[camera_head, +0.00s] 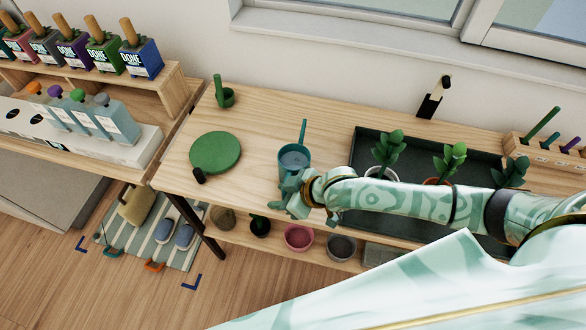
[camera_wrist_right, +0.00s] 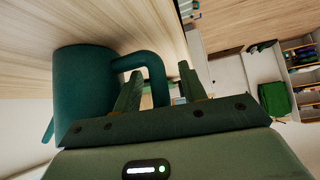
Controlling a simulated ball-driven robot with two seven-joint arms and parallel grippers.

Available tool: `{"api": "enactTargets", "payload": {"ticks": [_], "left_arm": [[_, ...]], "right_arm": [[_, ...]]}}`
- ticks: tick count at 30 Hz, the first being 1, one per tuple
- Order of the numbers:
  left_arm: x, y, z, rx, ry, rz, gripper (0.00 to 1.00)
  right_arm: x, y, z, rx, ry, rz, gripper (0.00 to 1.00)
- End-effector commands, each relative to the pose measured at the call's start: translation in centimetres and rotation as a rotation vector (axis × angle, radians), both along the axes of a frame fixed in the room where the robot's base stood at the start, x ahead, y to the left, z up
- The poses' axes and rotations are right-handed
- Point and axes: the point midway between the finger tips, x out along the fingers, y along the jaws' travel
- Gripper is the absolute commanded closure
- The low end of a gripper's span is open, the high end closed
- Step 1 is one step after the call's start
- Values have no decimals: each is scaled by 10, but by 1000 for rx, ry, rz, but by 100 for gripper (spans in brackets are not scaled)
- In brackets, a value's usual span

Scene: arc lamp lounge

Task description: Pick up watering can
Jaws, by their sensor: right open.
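The teal watering can (camera_head: 293,162) stands upright on the wooden table, with its thin spout pointing up and away toward the wall. My right gripper (camera_head: 292,193) is at its near side, in front of the lower body, and hides part of it. In the right wrist view, the can's body (camera_wrist_right: 82,88) fills the left, and its looped handle (camera_wrist_right: 148,62) reaches toward the open fingers of my right gripper (camera_wrist_right: 160,82). The handle's outer bar shows between the two fingers; contact cannot be told. My left gripper is not in view.
A dark tray (camera_head: 365,145) with potted plants is close on the right, partly under my right arm. Bare tabletop lies behind the can.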

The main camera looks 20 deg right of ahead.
Motion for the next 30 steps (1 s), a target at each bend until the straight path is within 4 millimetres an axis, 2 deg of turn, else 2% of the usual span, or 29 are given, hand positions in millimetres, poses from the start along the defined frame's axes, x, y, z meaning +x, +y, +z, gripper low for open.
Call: {"api": "enactTargets", "payload": {"ticks": [8,12,13,23,26,30], "left_arm": [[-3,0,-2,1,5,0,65],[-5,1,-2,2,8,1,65],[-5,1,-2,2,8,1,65],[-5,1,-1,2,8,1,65],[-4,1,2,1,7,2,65],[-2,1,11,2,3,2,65]], "right_arm": [[3,3,-3,1,-1,0,58],[3,3,-3,1,-1,0,97],[3,3,-3,1,-1,0,100],[3,3,-1,1,-3,0,100],[3,3,4,1,-4,1,100],[3,2,22,2,-6,0,100]]}}
